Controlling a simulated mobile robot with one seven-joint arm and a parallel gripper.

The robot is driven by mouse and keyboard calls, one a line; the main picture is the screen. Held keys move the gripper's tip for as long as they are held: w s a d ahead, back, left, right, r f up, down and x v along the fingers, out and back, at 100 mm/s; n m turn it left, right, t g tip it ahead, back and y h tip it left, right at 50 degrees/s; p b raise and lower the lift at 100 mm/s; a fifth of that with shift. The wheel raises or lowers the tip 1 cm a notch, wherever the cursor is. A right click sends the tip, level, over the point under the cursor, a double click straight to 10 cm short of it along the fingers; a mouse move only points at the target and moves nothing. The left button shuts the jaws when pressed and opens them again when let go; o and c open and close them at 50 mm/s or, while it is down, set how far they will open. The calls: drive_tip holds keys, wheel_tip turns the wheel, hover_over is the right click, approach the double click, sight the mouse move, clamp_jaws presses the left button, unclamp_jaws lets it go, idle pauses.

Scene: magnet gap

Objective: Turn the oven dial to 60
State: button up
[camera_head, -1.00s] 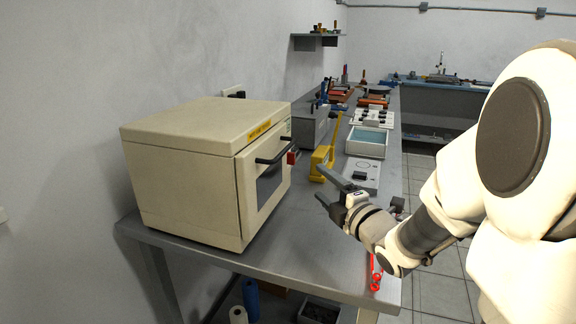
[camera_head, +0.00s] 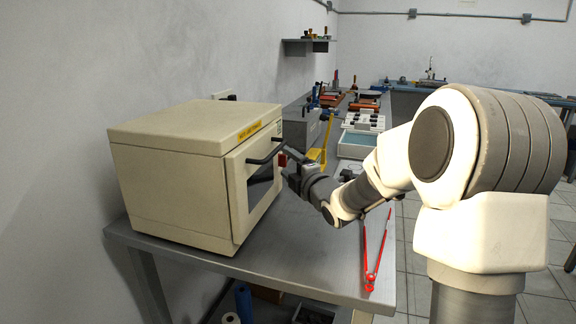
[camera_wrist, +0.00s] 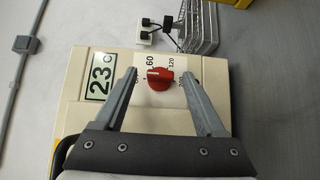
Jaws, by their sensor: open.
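The beige oven (camera_head: 180,180) stands on the left of the metal bench. The dial's pointer direction is hard to tell at this size. My gripper (camera_wrist: 158,75) is open, with one finger on each side of the dial and gaps visible between fingers and dial. In the head view my gripper (camera_head: 287,160) is at the oven's right front corner, where a bit of red shows; the dial's face is hidden there.
A black door handle (camera_head: 265,152) juts from the oven front close to my gripper. Red tongs (camera_head: 374,250) lie at the bench's right edge. A yellow tool (camera_head: 322,145) and a pale blue-lined tray (camera_head: 357,140) stand behind.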

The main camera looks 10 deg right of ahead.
clamp_jaws()
